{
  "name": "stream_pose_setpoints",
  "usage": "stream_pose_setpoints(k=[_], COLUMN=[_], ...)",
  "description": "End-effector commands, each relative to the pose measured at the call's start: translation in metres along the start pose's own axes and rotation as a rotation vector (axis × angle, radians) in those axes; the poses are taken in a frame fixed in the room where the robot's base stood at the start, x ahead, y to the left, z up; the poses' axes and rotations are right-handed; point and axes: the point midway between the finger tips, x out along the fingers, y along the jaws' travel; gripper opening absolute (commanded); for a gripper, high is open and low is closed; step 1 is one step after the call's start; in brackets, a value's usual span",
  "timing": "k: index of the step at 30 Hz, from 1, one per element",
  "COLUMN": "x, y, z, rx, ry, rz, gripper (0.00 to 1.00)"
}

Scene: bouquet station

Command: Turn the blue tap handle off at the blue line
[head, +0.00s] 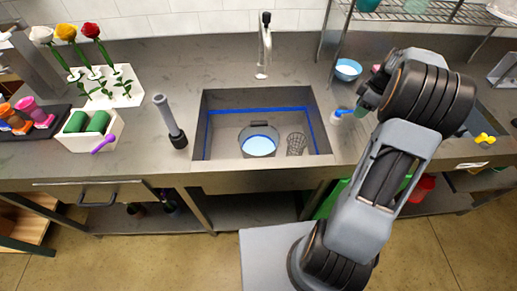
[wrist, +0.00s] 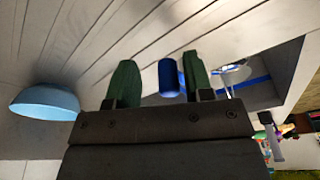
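The blue tap handle (head: 343,112) sits on a small white base on the counter, right of the sink (head: 195,125). In the wrist view the blue handle (wrist: 168,77) shows between the two green fingers of my gripper (wrist: 158,80), nearer the right finger. The fingers are apart, with a gap beside the handle; whether one touches it I cannot tell. In the head view my gripper (head: 361,108) is beside the handle, partly hidden by my arm. A blue line (head: 255,110) runs along the sink's inner walls. A bucket (head: 258,149) holding light blue water (head: 258,143) stands in the sink under the spout (head: 264,45).

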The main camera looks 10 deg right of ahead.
Motion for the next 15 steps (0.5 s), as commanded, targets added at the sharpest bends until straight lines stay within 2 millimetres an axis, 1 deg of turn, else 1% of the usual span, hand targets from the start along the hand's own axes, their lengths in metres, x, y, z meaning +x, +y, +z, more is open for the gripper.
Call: stream_pose_setpoints(k=[15], x=[-0.051], y=[-0.001], z=[-0.012], rx=[-0.004], ry=[-0.001], rz=[-0.001], gripper=[0.47])
